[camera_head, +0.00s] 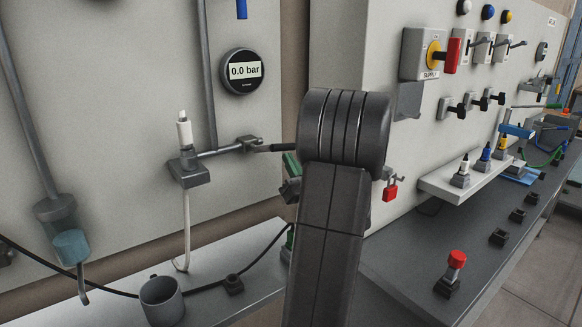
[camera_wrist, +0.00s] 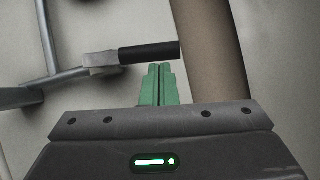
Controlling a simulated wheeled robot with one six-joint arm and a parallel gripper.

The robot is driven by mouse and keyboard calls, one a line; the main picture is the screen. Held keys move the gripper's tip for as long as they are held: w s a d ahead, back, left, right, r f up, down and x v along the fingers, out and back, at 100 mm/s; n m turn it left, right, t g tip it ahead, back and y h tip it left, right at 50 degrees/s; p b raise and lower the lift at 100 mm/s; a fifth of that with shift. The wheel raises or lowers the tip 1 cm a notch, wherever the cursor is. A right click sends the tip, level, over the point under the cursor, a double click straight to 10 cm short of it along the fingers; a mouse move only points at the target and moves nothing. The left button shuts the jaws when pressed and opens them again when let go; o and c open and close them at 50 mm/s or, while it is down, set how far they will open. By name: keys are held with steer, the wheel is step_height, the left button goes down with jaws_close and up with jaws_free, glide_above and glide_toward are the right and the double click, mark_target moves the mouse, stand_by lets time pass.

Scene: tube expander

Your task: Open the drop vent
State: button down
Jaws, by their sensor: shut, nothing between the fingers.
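A small grey valve block (camera_head: 249,143) sits on a thin pipe at the left panel, with a black lever handle (camera_head: 275,148) sticking out to the right, roughly level. I take this to be the drop vent; no label on it is readable. In the wrist view the block (camera_wrist: 101,63) and the black handle (camera_wrist: 150,53) lie just above my fingertips in the picture. My gripper (camera_wrist: 159,68) has green fingers, closed together and empty, near the handle's free end. I cannot tell whether they touch it. In the head view my arm hides most of the gripper.
The pipe joins a fitting with a white-topped stem (camera_head: 185,132) and a hooked tube above a grey cup (camera_head: 161,301). A round gauge (camera_head: 243,71) reads 0.0 bar. A red padlock (camera_head: 390,191) hangs right of my arm. A red knob (camera_head: 457,259) stands on the bench.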

steer(key=n+y, duration=0.1)
steer(key=r+n+g+y+b, duration=0.1)
steer(key=n+b, duration=0.1)
steer(key=shift+w+d+r+n+g+y, duration=0.2)
steer(key=shift+d+n+g+y, duration=0.1)
steer(key=shift+n+y, duration=0.1)
steer(key=w+a+f+b+v, duration=0.1)
steer(key=b+v, duration=0.4)
steer(key=v, duration=0.7)
steer(key=shift+s+f, duration=0.25)
steer(key=shift+f, duration=0.65)
